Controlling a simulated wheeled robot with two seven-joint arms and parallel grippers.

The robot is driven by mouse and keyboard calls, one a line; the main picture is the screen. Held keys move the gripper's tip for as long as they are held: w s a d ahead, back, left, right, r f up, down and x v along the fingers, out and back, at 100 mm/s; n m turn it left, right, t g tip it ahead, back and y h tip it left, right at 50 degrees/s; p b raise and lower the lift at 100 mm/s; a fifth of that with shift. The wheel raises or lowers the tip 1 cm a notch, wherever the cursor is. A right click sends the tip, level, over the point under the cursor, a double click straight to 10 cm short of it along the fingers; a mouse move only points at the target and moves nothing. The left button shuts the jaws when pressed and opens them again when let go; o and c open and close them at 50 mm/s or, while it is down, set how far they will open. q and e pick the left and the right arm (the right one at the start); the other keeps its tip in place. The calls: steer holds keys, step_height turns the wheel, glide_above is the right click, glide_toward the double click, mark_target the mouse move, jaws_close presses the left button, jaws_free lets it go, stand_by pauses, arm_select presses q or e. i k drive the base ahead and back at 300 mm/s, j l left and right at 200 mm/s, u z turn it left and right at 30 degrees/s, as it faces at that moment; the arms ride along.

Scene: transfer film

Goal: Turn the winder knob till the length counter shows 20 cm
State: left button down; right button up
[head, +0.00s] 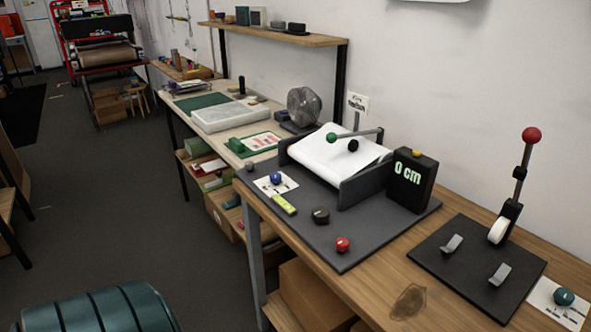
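The length counter (411,179) is a black box with a yellow button on top, and its face reads 0 cm. It stands at the right end of a dark grey machine base (300,235) on the wooden bench. A white film sheet (340,158) lies between two grey side plates. Several knobs show: a black one (352,145) and a green ball (332,138) by the bar over the film, a dark round one (321,215) and a red one (343,244) on the base. I cannot tell which is the winder knob. Neither gripper is in view.
A blue knob (276,178) on a white card and a yellow-green piece (284,204) sit left on the base. A black lever stand (478,262) with a red ball is at right. A fan (304,106) stands behind. The bench front is mostly clear.

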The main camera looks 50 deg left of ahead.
mark_target(320, 214)
steer(key=u, duration=1.2)
